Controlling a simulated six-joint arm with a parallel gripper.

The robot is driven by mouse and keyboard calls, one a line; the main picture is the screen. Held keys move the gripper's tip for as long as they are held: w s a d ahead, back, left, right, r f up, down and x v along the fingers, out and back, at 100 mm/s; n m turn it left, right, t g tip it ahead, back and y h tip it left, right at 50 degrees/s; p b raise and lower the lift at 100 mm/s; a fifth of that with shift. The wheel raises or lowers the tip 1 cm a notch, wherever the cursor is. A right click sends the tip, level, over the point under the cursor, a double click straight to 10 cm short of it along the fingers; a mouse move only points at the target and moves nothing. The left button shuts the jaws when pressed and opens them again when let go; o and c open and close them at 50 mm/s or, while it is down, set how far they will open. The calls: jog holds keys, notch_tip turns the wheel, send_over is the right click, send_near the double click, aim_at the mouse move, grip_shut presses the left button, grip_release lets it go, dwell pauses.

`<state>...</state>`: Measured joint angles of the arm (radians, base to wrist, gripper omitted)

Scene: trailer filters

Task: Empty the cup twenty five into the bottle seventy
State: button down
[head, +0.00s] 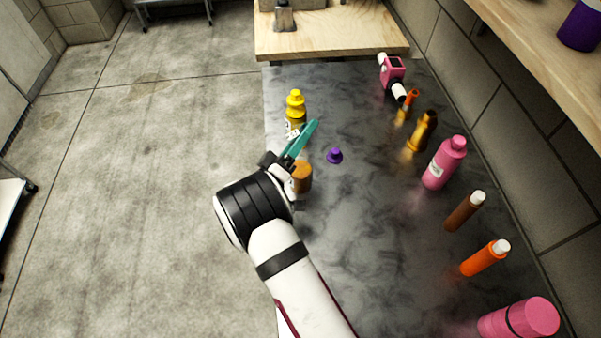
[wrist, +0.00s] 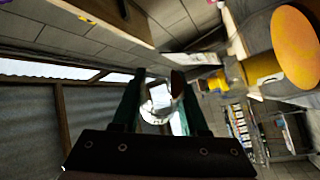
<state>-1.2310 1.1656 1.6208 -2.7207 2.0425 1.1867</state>
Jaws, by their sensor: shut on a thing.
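My gripper (head: 306,132) has teal fingers and reaches over the left edge of the dark counter. In the wrist view my gripper (wrist: 158,88) is shut on a small clear, shiny cup (wrist: 162,102), tilted between the fingers. Its contents and number cannot be made out. A yellow bottle (head: 295,104) stands just beyond the fingers, with a black-and-white label partly hidden by them. A yellow shape at the right of the wrist view (wrist: 262,68) looks like this bottle. I cannot read seventy on any bottle.
An amber jar (head: 303,177) stands close beside my gripper. A small purple bottle (head: 335,156) is to its right. Several pink, orange and brown bottles line the counter's right side, with a pink device (head: 392,72) behind. The middle of the counter (head: 365,235) is clear.

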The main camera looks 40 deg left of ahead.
jog(key=shift+d+m, duration=0.15)
jog(key=shift+m, duration=0.25)
dwell(0.5)
dwell(0.8)
